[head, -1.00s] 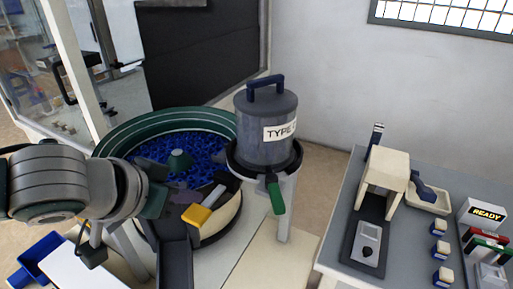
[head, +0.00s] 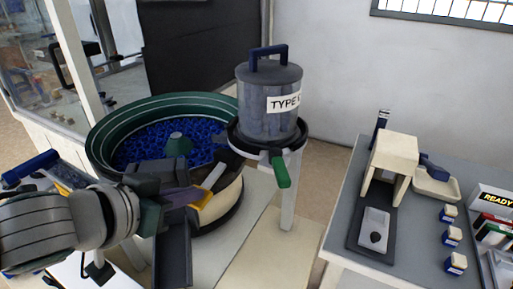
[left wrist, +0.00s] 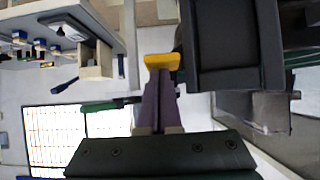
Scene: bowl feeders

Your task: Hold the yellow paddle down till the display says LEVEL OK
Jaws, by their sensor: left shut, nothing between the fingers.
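The yellow paddle (head: 213,175) is at the front of the green bowl feeder (head: 103,130), mostly hidden behind my left gripper (head: 205,193) in the head view. In the left wrist view the paddle (left wrist: 162,61) lies right at the tips of the purple fingers (left wrist: 158,75). The fingers are shut with nothing between them. They look at or against the paddle; I cannot tell if it is pressed down. My right gripper is not in view.
The bowl holds many blue parts. A grey hopper (head: 268,105) with a green handle (head: 281,172) stands to its right. A dark chute (head: 173,255) is in front. The right table (head: 340,235) carries a cream stand (head: 394,150) and several small blue-and-white blocks.

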